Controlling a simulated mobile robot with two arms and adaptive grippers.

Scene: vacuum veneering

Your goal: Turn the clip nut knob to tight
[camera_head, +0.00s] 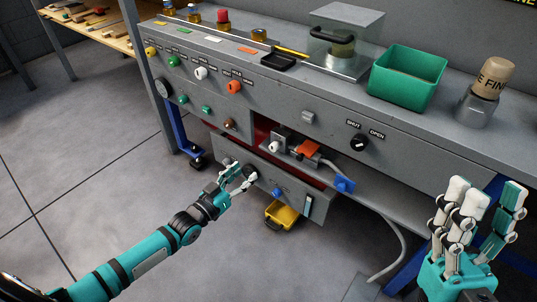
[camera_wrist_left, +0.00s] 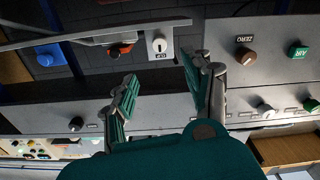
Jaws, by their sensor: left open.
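The clip fixture has a small pale knob (camera_wrist_left: 160,43) on a light block marked with a label that seems to read "CLIP". In the head view, the pale knob (camera_head: 277,147) sits in the open red-lined bay, left of an orange lever (camera_head: 307,149). My left gripper (camera_head: 241,177) is open and empty, in front of the lower panel and below the bay. In the left wrist view, the left gripper (camera_wrist_left: 158,72) has its fingers apart, with the knob beyond the gap and not touched. My right gripper (camera_head: 483,212) is open and empty at the right. The knob's tight mark is not readable.
A blue fitting (camera_head: 343,184) with a grey hose is at the right. A yellow bin (camera_head: 282,214) hangs below. A green box (camera_head: 408,77) stands on the bench.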

